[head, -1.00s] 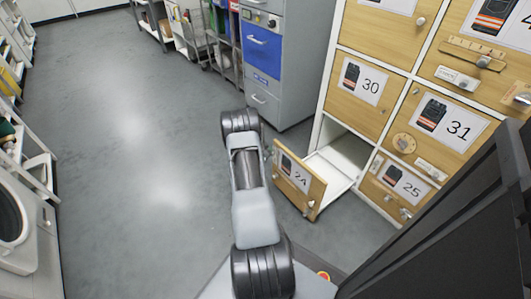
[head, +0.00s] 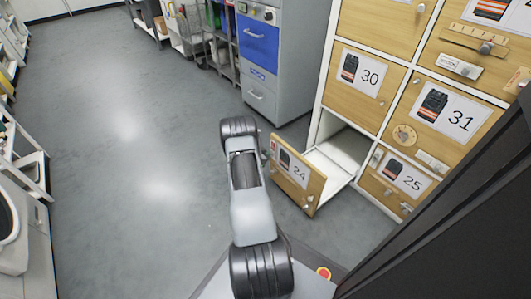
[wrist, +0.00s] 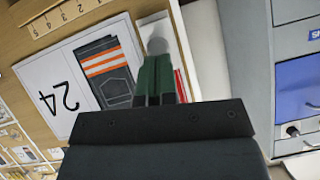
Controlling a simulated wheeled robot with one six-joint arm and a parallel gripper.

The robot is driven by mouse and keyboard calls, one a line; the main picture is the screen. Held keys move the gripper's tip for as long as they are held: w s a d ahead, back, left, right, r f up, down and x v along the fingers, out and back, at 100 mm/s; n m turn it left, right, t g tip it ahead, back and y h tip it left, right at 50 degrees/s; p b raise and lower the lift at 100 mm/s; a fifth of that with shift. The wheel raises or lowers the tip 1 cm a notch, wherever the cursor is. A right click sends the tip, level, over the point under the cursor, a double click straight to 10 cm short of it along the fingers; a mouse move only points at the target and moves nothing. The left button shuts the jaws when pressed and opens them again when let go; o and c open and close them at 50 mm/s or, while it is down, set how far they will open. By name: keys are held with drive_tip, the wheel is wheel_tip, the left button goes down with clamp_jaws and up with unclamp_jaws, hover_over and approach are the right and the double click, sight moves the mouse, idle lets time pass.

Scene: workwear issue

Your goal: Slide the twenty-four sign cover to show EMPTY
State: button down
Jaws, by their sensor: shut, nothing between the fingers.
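The number 24 front panel (head: 310,191) stands out from the wooden cabinet at its lower left, with a white 24 label (head: 287,160). In the wrist view this panel (wrist: 40,50) fills the left, with its label (wrist: 45,85) turned sideways. Beside the label is a narrow white sign strip (wrist: 182,50) with a red part (wrist: 181,86) and a round grey knob (wrist: 157,46). My gripper (wrist: 157,58) is shut and empty, its dark green fingers over the strip, tips at the knob. I cannot tell whether they touch it. The sign's wording is hidden.
An open white compartment (head: 340,152) lies behind the 24 panel. Closed fronts 30 (head: 360,85), 31 (head: 455,115) and 25 (head: 405,180) surround it. A grey cabinet with a blue drawer (head: 258,42) stands behind. The floor (head: 130,150) to the left is clear.

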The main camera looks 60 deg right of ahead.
drive_tip(key=shift+f, duration=0.25)
drive_tip(key=s+d+r+p+v, duration=0.1)
drive_tip(key=r+p+v, duration=0.1)
drive_tip(key=p+v, duration=0.6)
drive_tip(key=v, duration=0.4)
drive_tip(key=shift+r, duration=0.45)
drive_tip(key=shift+w+a, duration=0.1)
